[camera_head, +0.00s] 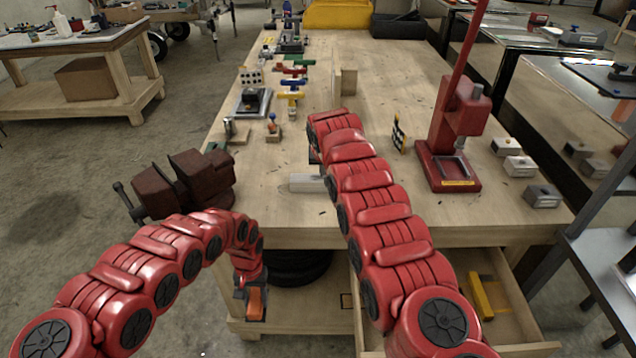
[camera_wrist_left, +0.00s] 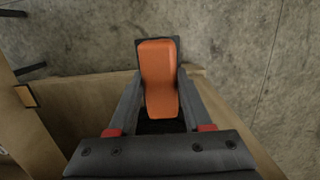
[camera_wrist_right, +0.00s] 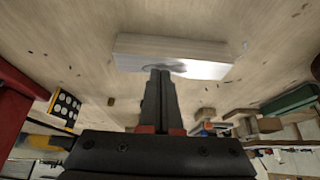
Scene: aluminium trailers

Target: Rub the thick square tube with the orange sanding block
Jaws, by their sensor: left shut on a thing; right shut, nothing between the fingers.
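The orange sanding block (camera_head: 255,303) is in my left gripper (camera_head: 252,290), below table height at the front left of the bench. In the left wrist view the block (camera_wrist_left: 158,80) sits between the two fingers (camera_wrist_left: 158,105). The thick square tube (camera_head: 303,182) is a pale metal piece lying on the bench near its front, its right end hidden by my right arm. In the right wrist view the tube (camera_wrist_right: 172,52) lies across the tips of my right gripper (camera_wrist_right: 160,75). The right fingers are shut and empty; whether they touch the tube I cannot tell.
A dark red vise (camera_head: 190,185) is at the bench's left front corner. A red press (camera_head: 455,135) stands at the right with several small metal blocks (camera_head: 520,165) beside it. An open drawer (camera_head: 510,310) juts out below. Clamps and small tools line the left side.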

